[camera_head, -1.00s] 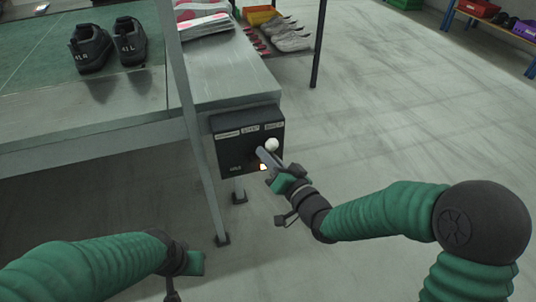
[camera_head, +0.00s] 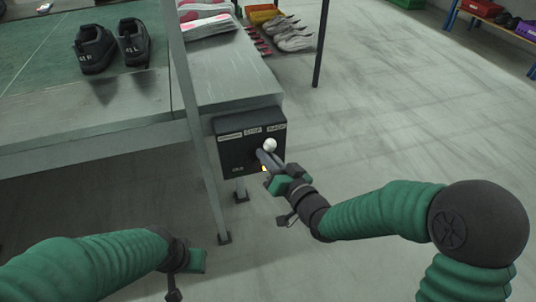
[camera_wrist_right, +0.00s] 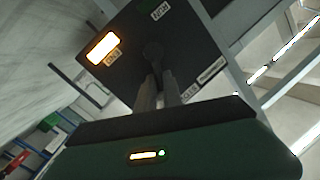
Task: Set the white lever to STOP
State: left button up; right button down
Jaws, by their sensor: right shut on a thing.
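A dark control box (camera_head: 232,158) hangs at the end of the bench, with a row of small labels along its top edge. The lever's white knob (camera_head: 270,145) stands below the labels, between the middle and the right one and nearer the right. My right gripper (camera_head: 265,157) is shut on the lever just below the knob. In the right wrist view the fingers (camera_wrist_right: 162,92) close in front of the box face (camera_wrist_right: 172,28); the knob is not clear there. My left gripper (camera_head: 190,262) is low at the left, away from the box; its fingers are hard to make out.
A lit yellow lamp (camera_wrist_right: 102,48) shows on the box. A bench leg (camera_head: 205,170) stands just left of the box. Dark shoes (camera_head: 115,45) stand on the green belt, and pale shoes (camera_head: 290,35) lie on a rack behind.

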jog(key=shift+a+r+n+h+p, duration=0.2)
jog(key=shift+a+r+n+p, duration=0.1)
jog(key=shift+n, duration=0.55)
jog(key=shift+a+r+n+h+p, duration=0.2)
jog(key=shift+a+r+n+p, duration=0.1)
jog(key=shift+n, duration=0.5)
jog(key=shift+a+r+n+h+p, duration=0.2)
jog(key=shift+a+r+n+p, duration=0.1)
jog(key=shift+n, duration=0.55)
jog(key=shift+s, duration=0.1)
jog(key=c, duration=1.4)
grip_release()
jog(key=shift+a, duration=0.1)
jog(key=shift+s, duration=0.15)
jog(key=shift+a+f+g, duration=0.1)
jog(key=shift+f+g, duration=0.1)
jog(key=shift+g, duration=0.1)
